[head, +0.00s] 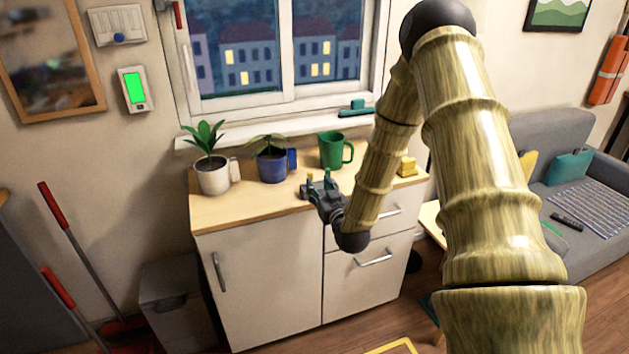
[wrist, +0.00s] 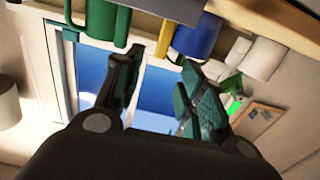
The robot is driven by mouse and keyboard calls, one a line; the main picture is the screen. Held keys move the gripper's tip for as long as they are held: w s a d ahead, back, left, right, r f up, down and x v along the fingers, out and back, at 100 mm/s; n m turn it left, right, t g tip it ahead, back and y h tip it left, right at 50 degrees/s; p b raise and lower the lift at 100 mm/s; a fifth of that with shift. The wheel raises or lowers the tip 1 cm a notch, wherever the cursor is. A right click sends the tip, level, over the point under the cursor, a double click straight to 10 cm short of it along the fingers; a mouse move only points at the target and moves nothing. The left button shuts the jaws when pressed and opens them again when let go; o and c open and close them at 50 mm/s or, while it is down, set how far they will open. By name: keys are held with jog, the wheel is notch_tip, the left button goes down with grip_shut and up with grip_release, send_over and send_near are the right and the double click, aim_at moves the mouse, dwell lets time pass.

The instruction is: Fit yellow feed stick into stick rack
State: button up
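My gripper (head: 319,185) is above the front of the wooden counter, pointing toward the window. In the wrist view, its two fingers (wrist: 160,65) are spread apart. A thin yellow stick (wrist: 166,38) shows upright between and beyond the fingertips, with a visible gap to both fingers. A small yellow-orange tip (head: 310,174) shows by the fingers in the head view.
A white pot (head: 212,175), a blue pot (head: 271,165) and a green mug (head: 332,150) stand behind my gripper. A yellow stepped block (head: 407,167) lies at the counter's right. The counter's front left (head: 225,212) is clear. The window (head: 275,55) is behind.

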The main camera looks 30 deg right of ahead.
jog(key=shift+v, duration=1.7)
jog(key=s+a+f+n+g+y, duration=0.1)
jog(key=s+a+f+g, duration=0.3)
jog(key=f, duration=0.3)
jog(key=s+a+f+g+y, duration=0.1)
jog(key=s+a+f, duration=0.3)
jog(key=a+f, duration=0.3)
jog(key=s+a+f+n+g+y, duration=0.1)
jog(key=s+a+f+g, duration=0.3)
jog(key=f, duration=0.4)
jog(key=s+a+f+g, duration=0.3)
jog(key=s+f, duration=0.1)
jog(key=s, duration=0.5)
jog(key=s+a+f+g, duration=0.2)
jog(key=s+a+f, duration=0.2)
jog(key=s, duration=0.6)
jog(key=s+a+f+g+y, duration=0.1)
jog(key=s+a+f+g, duration=0.2)
jog(key=s, duration=0.7)
jog(key=shift+a+f+g, duration=0.3)
jog(key=shift+f, duration=0.2)
jog(key=shift+c, duration=0.5)
